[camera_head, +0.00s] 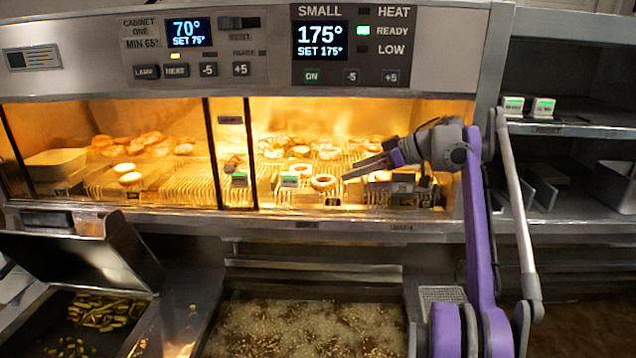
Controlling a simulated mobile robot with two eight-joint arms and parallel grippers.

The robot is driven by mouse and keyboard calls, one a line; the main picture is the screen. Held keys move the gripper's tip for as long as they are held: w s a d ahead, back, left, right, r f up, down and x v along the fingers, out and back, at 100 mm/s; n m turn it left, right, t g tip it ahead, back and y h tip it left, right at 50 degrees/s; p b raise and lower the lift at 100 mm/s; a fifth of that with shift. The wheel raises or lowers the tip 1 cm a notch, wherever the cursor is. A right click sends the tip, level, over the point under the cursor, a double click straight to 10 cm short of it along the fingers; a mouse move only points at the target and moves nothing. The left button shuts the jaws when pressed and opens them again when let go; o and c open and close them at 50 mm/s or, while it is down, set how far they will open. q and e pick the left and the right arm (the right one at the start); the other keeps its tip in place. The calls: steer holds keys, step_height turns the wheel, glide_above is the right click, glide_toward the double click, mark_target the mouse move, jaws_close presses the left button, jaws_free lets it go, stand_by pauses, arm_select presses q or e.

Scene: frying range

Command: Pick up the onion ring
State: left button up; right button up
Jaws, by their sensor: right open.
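Two onion rings show on the ribbed rack of the lit heated cabinet. One onion ring (323,182) lies near the front edge, and another (301,169) lies just behind it to the left. My right gripper (352,174) reaches into the cabinet from the right, its fingers pointing left. Its fingertips are just right of the front onion ring, and a gap seems to remain between them. It is open and holds nothing that I can see. A pale round piece (380,176) shows partly behind the fingers. My left gripper is not in view.
Breaded pieces (327,150) lie at the cabinet's back. Small tags (290,180) stand along its front edge. A divider post (249,150) stands left of the rings. Below are a bubbling fryer (310,328) and a bin of green pieces (95,312). Shelves (575,130) stand right.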

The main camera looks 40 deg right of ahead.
mark_target(328, 177)
steer(key=x, duration=0.9)
steer(key=shift+w+d, duration=0.1)
steer(key=shift+w, duration=0.05)
steer(key=c, duration=0.6)
steer(key=shift+r, duration=0.1)
steer(key=shift+c, duration=0.2)
